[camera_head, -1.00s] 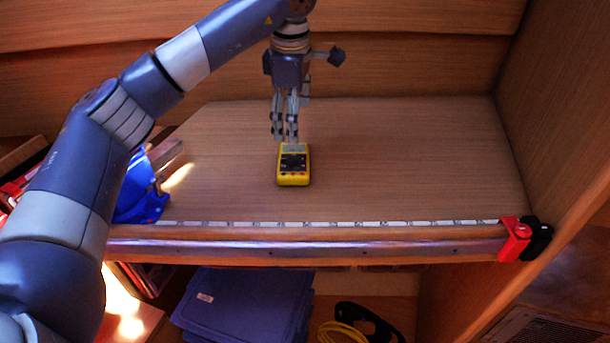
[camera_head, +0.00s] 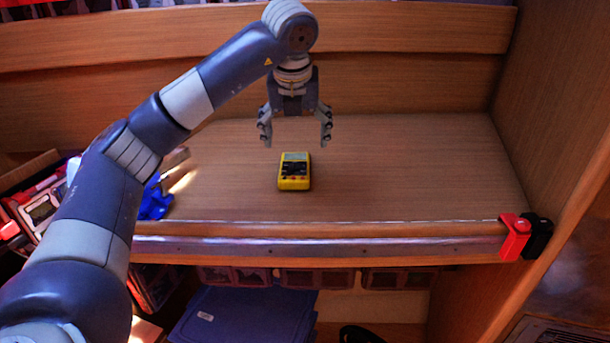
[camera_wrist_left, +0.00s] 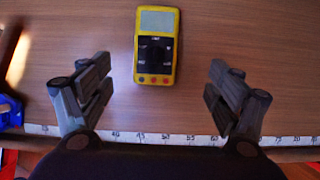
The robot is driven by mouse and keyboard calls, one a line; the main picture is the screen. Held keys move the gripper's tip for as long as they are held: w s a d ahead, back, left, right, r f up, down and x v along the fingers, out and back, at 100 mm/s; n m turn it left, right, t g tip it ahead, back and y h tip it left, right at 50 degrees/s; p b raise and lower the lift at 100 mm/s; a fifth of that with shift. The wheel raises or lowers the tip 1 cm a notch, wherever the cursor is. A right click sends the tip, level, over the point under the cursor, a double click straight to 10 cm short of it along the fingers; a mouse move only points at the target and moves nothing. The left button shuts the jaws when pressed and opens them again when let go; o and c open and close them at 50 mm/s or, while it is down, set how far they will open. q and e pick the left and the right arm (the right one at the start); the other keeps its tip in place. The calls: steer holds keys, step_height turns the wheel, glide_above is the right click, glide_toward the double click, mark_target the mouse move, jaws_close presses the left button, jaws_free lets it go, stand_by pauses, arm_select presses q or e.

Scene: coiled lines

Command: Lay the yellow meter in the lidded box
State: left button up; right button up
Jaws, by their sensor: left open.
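The yellow meter (camera_head: 294,171) lies face up on the wooden shelf top, its grey screen toward the back. My left gripper (camera_head: 296,136) is open and empty, above the shelf and just behind the meter in the head view, fingers spread wide and pointing down. In the left wrist view the meter (camera_wrist_left: 157,46) lies beyond the fingertips, between the lines of the two open fingers (camera_wrist_left: 160,80), apart from both. I cannot make out a lidded box in these frames. My right gripper is not in view.
A red and black clamp (camera_head: 514,237) sits on the shelf's front right corner. A blue object (camera_head: 155,203) lies at the left end. A measuring tape (camera_wrist_left: 200,140) runs along the front edge. Blue folders (camera_head: 243,318) are below. The shelf right of the meter is clear.

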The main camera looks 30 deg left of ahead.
arm_select(q)
glide_above(295, 166)
steer(key=s+d, duration=0.1)
steer(key=s, duration=0.1)
steer(key=f, duration=0.4)
steer(key=shift+w+f+p, duration=0.25)
steer(key=shift+f+p, duration=0.1)
steer(key=shift+w+d+f, duration=0.1)
steer(key=shift+w+f, duration=0.05)
steer(key=shift+f, duration=0.05)
steer(key=x, duration=0.1)
steer(key=p+x, duration=0.1)
steer(key=x, duration=0.2)
steer(key=shift+s+f+p, duration=0.1)
steer(key=shift+s+p, duration=0.25)
steer(key=shift+w+a+f, duration=0.15)
steer(key=shift+a+f, duration=0.1)
steer(key=shift+f, duration=0.15)
steer(key=shift+d, duration=0.1)
steer(key=shift+c, duration=0.3)
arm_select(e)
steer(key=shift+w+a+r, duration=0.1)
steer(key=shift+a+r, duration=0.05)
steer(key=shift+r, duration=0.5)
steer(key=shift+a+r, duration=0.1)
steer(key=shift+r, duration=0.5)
arm_select(q)
steer(key=c, duration=1.2)
steer(key=shift+c, duration=0.6)
